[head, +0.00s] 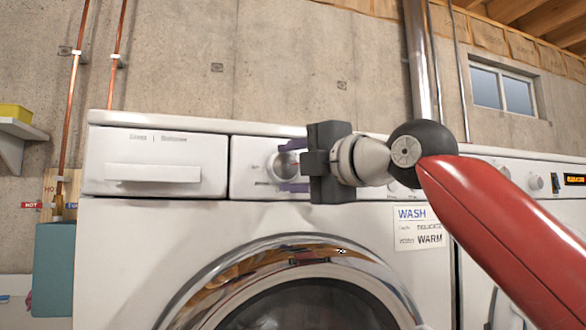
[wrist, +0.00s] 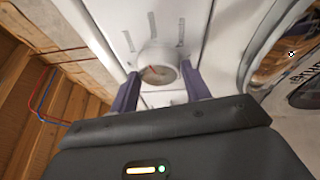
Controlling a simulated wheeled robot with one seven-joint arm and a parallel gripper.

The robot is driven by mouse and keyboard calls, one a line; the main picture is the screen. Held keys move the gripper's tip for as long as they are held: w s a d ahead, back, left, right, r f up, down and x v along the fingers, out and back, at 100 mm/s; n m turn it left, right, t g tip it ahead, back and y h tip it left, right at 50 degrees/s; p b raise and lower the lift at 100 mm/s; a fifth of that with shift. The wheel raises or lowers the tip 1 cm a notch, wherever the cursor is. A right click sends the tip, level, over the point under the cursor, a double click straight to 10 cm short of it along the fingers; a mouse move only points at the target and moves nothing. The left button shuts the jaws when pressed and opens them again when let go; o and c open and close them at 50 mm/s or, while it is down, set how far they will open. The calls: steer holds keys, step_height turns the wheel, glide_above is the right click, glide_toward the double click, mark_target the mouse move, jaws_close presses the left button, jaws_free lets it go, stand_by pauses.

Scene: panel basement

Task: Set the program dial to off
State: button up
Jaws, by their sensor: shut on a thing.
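The program dial (head: 287,164) is a round silver-grey knob on the front panel of the white washing machine (head: 130,240). The far side of the dial's rim is partly hidden by the fingers.
A detergent drawer (head: 152,172) is left of the dial. The round door (head: 300,300) is below. A paper note (head: 420,227) reading WASH and WARM is on the machine's front. A second machine (head: 530,185) stands at right. Copper pipes (head: 75,90) run up the concrete wall.

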steer(key=n, duration=0.2)
steer(key=n+g+h, duration=0.1)
steer(key=n, duration=0.1)
steer(key=shift+s+a+r, duration=0.1)
steer(key=shift+a+r, duration=0.05)
steer(key=shift+n+h, duration=0.5)
steer(key=shift+n, duration=0.2)
steer(key=shift+n+g, duration=0.3)
steer(key=o, duration=1)
steer(key=v, duration=0.7)
steer(key=shift+s+d, duration=0.2)
steer(key=shift+s, duration=0.1)
